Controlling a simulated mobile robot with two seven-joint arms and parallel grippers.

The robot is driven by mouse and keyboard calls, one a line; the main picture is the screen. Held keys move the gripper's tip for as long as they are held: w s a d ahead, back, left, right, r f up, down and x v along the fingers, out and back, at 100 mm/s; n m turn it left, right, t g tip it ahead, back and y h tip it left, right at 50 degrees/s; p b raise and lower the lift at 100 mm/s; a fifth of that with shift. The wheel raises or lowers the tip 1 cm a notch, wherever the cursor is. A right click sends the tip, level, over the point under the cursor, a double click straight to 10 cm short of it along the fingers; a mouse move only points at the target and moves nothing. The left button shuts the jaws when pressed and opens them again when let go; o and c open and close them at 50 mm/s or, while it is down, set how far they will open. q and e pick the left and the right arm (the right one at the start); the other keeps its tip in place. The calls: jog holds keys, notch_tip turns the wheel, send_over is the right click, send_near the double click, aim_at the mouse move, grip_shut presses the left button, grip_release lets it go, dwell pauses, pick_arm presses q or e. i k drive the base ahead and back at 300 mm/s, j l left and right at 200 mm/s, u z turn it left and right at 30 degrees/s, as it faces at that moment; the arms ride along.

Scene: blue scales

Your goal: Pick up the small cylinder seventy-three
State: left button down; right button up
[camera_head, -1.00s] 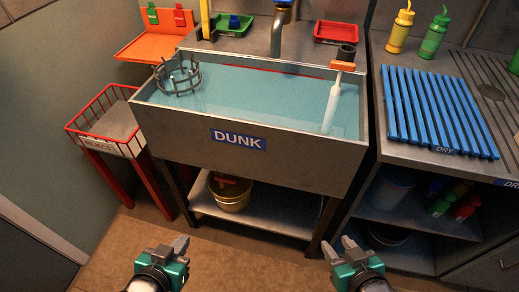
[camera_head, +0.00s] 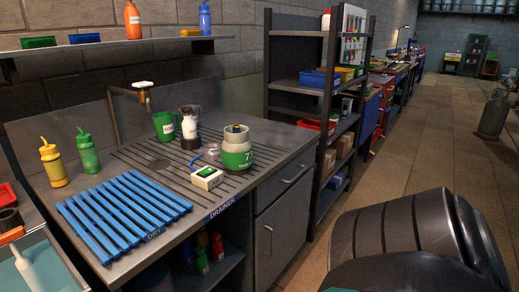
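A squat green and white cylinder (camera_head: 237,158) with a brass fitting on top stands upright on the drainer counter. Its label begins with a 7, and the rest is too small to read surely. A grey cylinder (camera_head: 493,116) stands on the floor at the far right; I can read no number on it. Neither of my grippers is in view.
The counter (camera_head: 165,195) also holds a blue slatted rack (camera_head: 122,212), a small white box with a green display (camera_head: 207,177), a white bottle (camera_head: 189,126) and a green mug (camera_head: 164,126). Shelving (camera_head: 318,112) stands right of it. The aisle floor (camera_head: 432,145) beyond is clear.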

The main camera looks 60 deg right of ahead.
aim_at(237, 148)
jog(key=k+j+z, duration=0.1)
jog(key=z, duration=1.6)
jog(key=i+l+u, duration=0.1)
jog(key=u, duration=0.35)
jog(key=l+u, duration=0.3)
jog(key=u, duration=0.15)
jog(key=i+l+u, duration=0.2)
jog(key=l, duration=0.25)
jog(key=l+u, duration=0.2)
jog(key=l, duration=0.25)
